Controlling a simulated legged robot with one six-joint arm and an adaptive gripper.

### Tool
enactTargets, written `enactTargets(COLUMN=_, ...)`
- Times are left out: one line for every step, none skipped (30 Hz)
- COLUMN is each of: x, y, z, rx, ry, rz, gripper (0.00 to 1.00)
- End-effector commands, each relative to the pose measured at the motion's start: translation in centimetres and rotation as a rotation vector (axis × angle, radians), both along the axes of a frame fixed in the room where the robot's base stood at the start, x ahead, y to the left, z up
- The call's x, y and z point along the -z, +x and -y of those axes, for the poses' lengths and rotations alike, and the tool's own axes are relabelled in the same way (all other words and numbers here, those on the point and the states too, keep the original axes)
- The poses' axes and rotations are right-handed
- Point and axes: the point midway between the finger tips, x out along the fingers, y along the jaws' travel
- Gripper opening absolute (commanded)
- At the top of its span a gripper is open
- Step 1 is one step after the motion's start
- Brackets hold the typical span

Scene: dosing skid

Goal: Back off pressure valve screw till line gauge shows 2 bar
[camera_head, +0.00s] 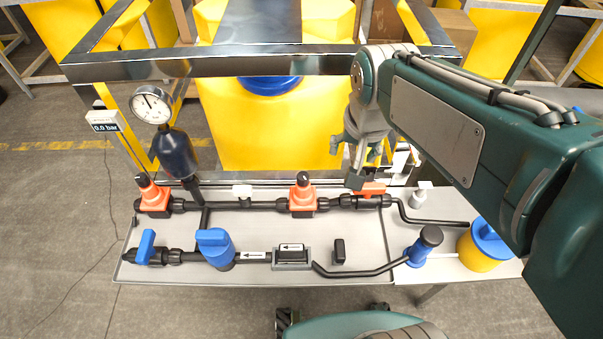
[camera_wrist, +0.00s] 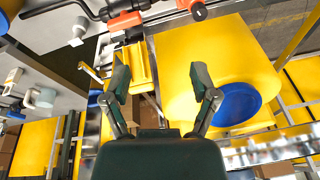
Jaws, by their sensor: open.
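Two orange valves with black screw tops sit on the black upper pipe, a left one (camera_head: 153,196) and a middle one (camera_head: 303,193). I cannot tell which is the pressure valve. A round white dial gauge (camera_head: 151,104) stands above the left valve over a dark bulb. A small display (camera_head: 104,121) beside it reads 0.0 bar. My gripper (camera_head: 357,165) hangs above the pipe's right part, near a flatter orange fitting (camera_head: 373,189). In the wrist view my gripper (camera_wrist: 160,78) has its two fingers apart with nothing between them.
The blue pump (camera_head: 215,248) and a blue-handled valve (camera_head: 146,246) stand along the tray's front (camera_head: 190,275). A blue-and-yellow container (camera_head: 485,246) stands right. A metal frame bar (camera_head: 230,66) crosses behind, above a yellow tank (camera_head: 260,130). Open floor lies left.

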Motion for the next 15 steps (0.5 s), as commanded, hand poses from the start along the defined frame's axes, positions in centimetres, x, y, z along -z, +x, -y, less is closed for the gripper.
enactTargets(x=0.7, y=1.3, z=-0.9, rx=0.022, ry=0.005, rz=-0.035, gripper=0.76)
enactTargets(x=1.1, y=2.0, z=-1.3, rx=0.038, ry=0.008, rz=-0.051, gripper=0.76)
enactTargets(x=1.7, y=2.9, z=-2.0, rx=0.061, ry=0.011, rz=-0.074, gripper=0.76)
enactTargets(x=2.1, y=3.5, z=-2.4, rx=0.078, ry=0.013, rz=-0.091, gripper=0.76)
enactTargets(x=2.6, y=4.1, z=-2.9, rx=0.094, ry=0.014, rz=-0.108, gripper=0.76)
enactTargets(x=3.2, y=4.9, z=-3.6, rx=0.117, ry=0.015, rz=-0.131, gripper=0.76)
enactTargets(x=3.8, y=5.6, z=-4.1, rx=0.135, ry=0.015, rz=-0.147, gripper=0.76)
enactTargets(x=4.3, y=6.1, z=-4.7, rx=0.151, ry=0.014, rz=-0.162, gripper=0.76)
enactTargets(x=5.1, y=6.9, z=-5.3, rx=0.172, ry=0.012, rz=-0.183, gripper=0.76)
enactTargets(x=5.7, y=7.3, z=-5.8, rx=0.189, ry=0.01, rz=-0.197, gripper=0.76)
enactTargets(x=6.2, y=7.8, z=-6.3, rx=0.204, ry=0.009, rz=-0.209, gripper=0.76)
enactTargets(x=6.8, y=8.2, z=-6.8, rx=0.221, ry=0.006, rz=-0.225, gripper=0.76)
enactTargets(x=7.2, y=8.5, z=-7.1, rx=0.232, ry=0.004, rz=-0.233, gripper=0.76)
enactTargets(x=7.6, y=8.8, z=-7.4, rx=0.243, ry=0.002, rz=-0.241, gripper=0.76)
enactTargets(x=7.9, y=9.0, z=-7.7, rx=0.252, ry=0.001, rz=-0.249, gripper=0.76)
